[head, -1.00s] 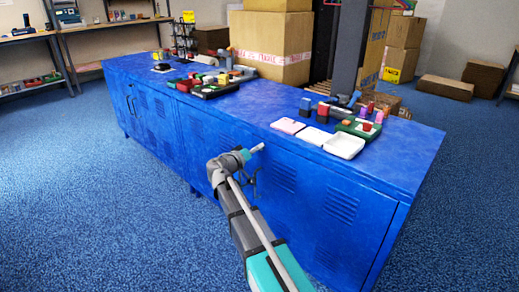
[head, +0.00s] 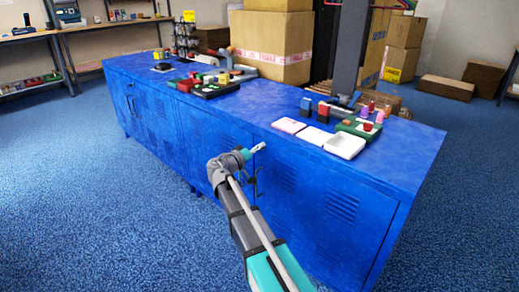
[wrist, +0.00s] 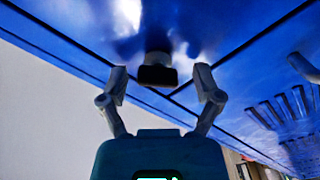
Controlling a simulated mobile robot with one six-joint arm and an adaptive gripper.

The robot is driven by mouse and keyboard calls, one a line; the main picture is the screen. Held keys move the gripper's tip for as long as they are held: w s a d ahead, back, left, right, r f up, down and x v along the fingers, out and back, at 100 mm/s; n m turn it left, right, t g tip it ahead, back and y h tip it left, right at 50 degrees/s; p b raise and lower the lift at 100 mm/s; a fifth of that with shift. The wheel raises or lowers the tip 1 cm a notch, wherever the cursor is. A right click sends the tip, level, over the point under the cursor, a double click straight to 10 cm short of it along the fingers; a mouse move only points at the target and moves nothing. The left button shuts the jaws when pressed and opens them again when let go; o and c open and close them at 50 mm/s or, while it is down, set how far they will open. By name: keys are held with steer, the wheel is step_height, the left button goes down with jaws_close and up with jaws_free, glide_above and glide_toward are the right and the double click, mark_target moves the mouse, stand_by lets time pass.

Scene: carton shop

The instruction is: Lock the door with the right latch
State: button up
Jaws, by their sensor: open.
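The blue cabinet (head: 330,205) has vented doors along its front. My gripper (head: 258,149) is at this front near its top edge, towards the middle. In the wrist view my gripper (wrist: 161,75) is open, with one finger on each side of a small dark latch knob (wrist: 157,72) on the blue surface. The fingers look apart from the knob, and nothing is held. A dark door handle (head: 256,185) shows just below the gripper in the head view. The knob is hidden behind my gripper there. I cannot tell whether the latch is locked.
The cabinet top carries white trays (head: 344,146), a green tray with small coloured pieces, and a dark tray (head: 212,90) of parts. Cardboard boxes (head: 272,45) stand behind. The blue carpet (head: 110,215) in front is clear. Vent slots (wrist: 285,112) show right of the fingers.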

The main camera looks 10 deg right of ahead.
steer(key=shift+s+a, duration=0.1)
steer(key=v, duration=1.1)
steer(key=shift+s+a, duration=0.2)
steer(key=shift+a, duration=0.1)
steer(key=shift+s+a+m, duration=0.6)
steer(key=shift+a+m, duration=0.1)
steer(key=shift+m, duration=0.5)
steer(key=shift+d, duration=0.1)
steer(key=shift+x, duration=6.8)
jaws_close()
